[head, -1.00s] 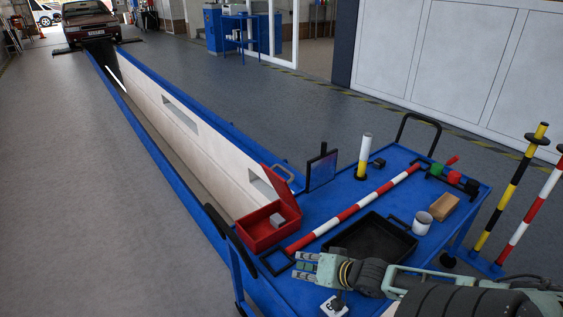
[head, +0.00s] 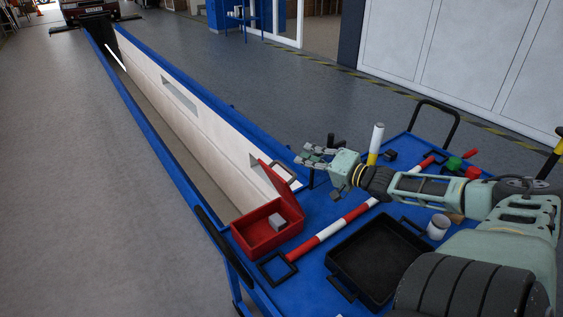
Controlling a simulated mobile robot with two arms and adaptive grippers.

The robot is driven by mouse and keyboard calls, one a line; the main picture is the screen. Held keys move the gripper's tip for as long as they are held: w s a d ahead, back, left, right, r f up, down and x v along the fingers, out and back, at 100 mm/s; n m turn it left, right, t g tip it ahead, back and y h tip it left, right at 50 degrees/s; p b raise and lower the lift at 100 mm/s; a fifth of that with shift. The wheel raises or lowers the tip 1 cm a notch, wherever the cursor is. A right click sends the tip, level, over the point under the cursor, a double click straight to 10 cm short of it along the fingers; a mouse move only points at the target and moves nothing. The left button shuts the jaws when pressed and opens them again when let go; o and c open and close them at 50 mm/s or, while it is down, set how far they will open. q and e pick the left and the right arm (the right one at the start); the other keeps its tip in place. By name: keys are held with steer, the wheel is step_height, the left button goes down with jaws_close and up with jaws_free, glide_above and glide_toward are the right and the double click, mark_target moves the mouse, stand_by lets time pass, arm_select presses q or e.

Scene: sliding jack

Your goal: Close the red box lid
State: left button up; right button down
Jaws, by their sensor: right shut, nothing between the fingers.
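The red box (head: 262,238) sits at the left end of the blue cart top. Its red lid (head: 279,184) stands open, raised on the far right side, with a grey handle at its top. A small grey block (head: 278,222) lies inside the box. My right gripper (head: 312,156) is shut and empty, up behind and to the right of the raised lid, apart from it as far as I can tell. My left gripper is not in view.
A red-and-white striped bar (head: 343,222) runs across the blue cart (head: 312,273) beside the box. A black tray (head: 378,257), a white cup (head: 438,227) and a yellow-white post (head: 375,145) stand near my right arm. The long pit lies beyond the cart.

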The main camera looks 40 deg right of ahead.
mark_target(282, 166)
steer(key=w+a+b, duration=0.1)
steer(key=w, duration=0.1)
steer(key=w+a+f+b, duration=0.1)
steer(key=w, duration=0.1)
steer(key=w+f+b, duration=0.1)
steer(key=w, duration=0.2)
steer(key=shift+a, duration=0.4)
steer(key=shift+a+f, duration=0.2)
steer(key=shift+a, duration=0.15)
steer(key=shift+a+f, duration=0.1)
steer(key=shift+a, duration=0.15)
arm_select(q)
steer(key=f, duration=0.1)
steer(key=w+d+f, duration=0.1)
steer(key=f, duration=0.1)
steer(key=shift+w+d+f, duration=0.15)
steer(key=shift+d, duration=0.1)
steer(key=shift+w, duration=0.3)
arm_select(e)
steer(key=shift+a, duration=0.1)
